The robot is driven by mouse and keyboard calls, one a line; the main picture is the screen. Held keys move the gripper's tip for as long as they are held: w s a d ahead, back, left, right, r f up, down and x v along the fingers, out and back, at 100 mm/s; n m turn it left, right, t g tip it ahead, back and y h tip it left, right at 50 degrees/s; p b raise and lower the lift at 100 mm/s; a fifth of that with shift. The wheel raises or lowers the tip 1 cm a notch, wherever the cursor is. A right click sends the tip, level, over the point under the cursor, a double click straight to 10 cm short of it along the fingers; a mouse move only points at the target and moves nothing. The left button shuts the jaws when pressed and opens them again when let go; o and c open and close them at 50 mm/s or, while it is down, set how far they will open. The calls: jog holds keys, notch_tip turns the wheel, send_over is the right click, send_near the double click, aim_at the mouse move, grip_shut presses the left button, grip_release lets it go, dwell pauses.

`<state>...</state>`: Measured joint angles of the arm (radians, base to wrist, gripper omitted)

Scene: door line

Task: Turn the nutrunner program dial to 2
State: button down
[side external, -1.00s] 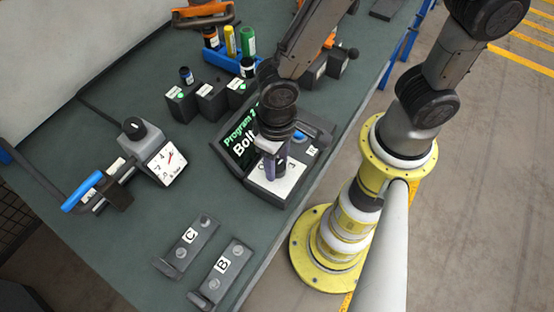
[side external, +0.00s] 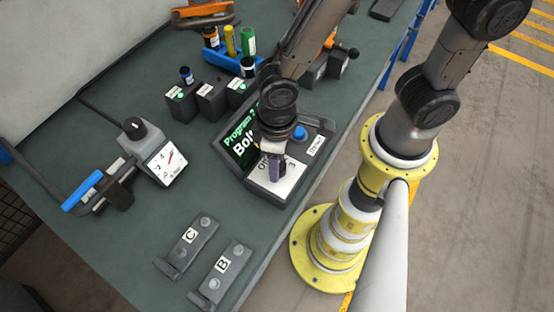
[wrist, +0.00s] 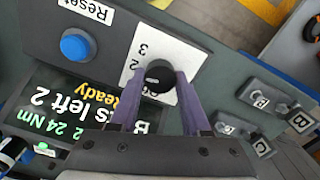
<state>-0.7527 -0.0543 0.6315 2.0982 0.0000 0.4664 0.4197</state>
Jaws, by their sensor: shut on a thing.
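The nutrunner program dial is a black round knob (wrist: 160,76) on a white plate (wrist: 183,57) printed with 2, 3 and other marks. My gripper (wrist: 162,80) has its two purple fingers closed on either side of the knob. In the side view my gripper (side external: 276,168) points down over the plate (side external: 262,187) and hides the knob. The knob's pointer direction cannot be made out clearly. The tilted screen (side external: 240,140) beside the dial shows "Program" in the side view. In the wrist view the screen (wrist: 85,115) reads "left 2", "Ready" and "24 Nm".
A blue button (wrist: 75,45) with a Reset label (wrist: 91,10) sits on the same box. Brackets marked C (side external: 188,243) and B (side external: 220,272) lie in front. A white-faced gauge (side external: 168,162) stands at left. Small dark boxes (side external: 212,101) and a blue holder (side external: 222,60) stand behind.

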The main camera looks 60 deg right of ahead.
jog(key=shift+c, duration=1.8)
grip_release()
jog(key=shift+r, duration=0.1)
notch_tip(320, 180, up, 14)
